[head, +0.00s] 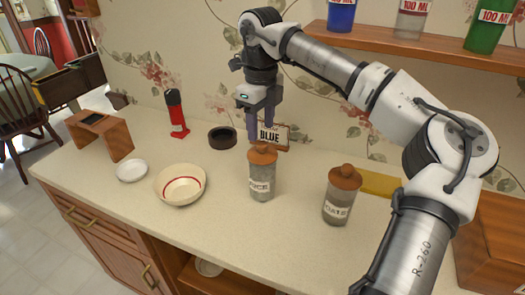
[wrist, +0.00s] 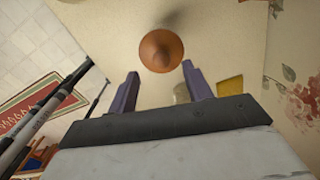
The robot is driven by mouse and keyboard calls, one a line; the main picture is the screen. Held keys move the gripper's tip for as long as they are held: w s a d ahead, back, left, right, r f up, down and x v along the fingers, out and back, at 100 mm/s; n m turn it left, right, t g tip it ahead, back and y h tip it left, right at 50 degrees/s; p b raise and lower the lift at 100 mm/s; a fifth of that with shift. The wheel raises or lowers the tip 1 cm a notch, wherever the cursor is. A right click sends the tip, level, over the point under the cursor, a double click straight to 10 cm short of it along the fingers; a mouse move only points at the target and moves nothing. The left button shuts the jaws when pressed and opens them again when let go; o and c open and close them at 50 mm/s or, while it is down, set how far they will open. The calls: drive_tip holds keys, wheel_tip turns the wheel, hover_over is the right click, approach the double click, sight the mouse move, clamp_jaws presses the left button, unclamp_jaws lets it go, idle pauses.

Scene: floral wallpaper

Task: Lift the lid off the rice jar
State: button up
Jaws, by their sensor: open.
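The rice jar (head: 262,184) stands upright on the counter, a clear jar with a pale label reading "RICE". Its orange-brown lid (head: 262,154) with a round knob sits on top. In the wrist view the lid (wrist: 161,50) shows as a round brown disc beyond the fingertips. My gripper (head: 262,136) is above the lid, pointing down, with its purple fingers apart. The wrist view shows the two fingers (wrist: 158,78) spread, with nothing between them. I cannot tell exactly how much space is left between fingertips and knob.
A similar oats jar (head: 338,204) with a brown lid stands to the right. A cream bowl (head: 180,193) and a white dish (head: 132,171) are left. A "BLUE" sign (head: 282,136), a dark round container (head: 222,137) and a red-black bottle (head: 176,113) stand behind. A bottle shelf (head: 400,42) hangs above.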

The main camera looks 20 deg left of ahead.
sight(263, 144)
drive_tip(key=shift+d+f+p, duration=0.15)
drive_tip(key=shift+f+p, duration=0.4)
drive_tip(key=shift+f, duration=0.85)
drive_tip(key=shift+d+f+p, duration=0.1)
drive_tip(key=shift+f+p, duration=0.45)
drive_tip(key=shift+f, duration=0.8)
drive_tip(key=c, duration=1.1)
